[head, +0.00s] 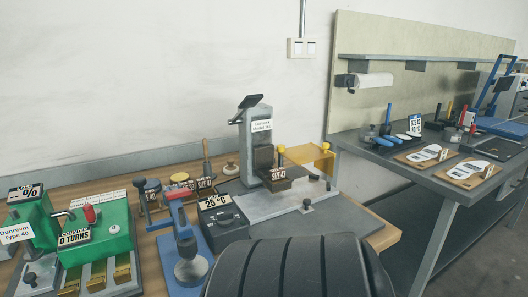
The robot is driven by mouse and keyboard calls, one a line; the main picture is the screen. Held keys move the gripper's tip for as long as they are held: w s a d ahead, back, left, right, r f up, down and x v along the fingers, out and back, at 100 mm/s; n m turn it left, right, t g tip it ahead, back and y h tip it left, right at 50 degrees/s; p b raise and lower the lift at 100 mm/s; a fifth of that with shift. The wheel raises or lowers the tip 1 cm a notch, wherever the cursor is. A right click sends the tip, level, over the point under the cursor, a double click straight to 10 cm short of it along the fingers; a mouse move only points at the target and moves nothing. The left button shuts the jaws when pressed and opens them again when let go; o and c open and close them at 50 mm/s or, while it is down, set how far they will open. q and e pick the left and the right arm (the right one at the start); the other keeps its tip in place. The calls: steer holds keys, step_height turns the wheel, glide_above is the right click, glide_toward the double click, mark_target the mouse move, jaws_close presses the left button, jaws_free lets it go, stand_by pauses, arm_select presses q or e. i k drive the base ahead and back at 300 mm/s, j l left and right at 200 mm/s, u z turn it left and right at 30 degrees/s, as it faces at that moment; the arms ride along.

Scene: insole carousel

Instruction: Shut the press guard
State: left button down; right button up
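The grey press (255,145) stands on the wooden bench in the middle of the head view, with a label on its column and a dark lever at its top. The guard does not cover the front of the press, and the dark head block (264,158) is in plain view. A grey base plate (285,202) lies under it. Neither of my grippers is in view.
A black box reading 25 (217,221) and a blue stand (186,256) are left of the press. A green machine (95,240) is at far left. A second dark table (450,185) with insole boards is at right. A dark ribbed shape hides the front bench edge.

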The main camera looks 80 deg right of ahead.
mark_target(305, 159)
steer(key=z, duration=2.95)
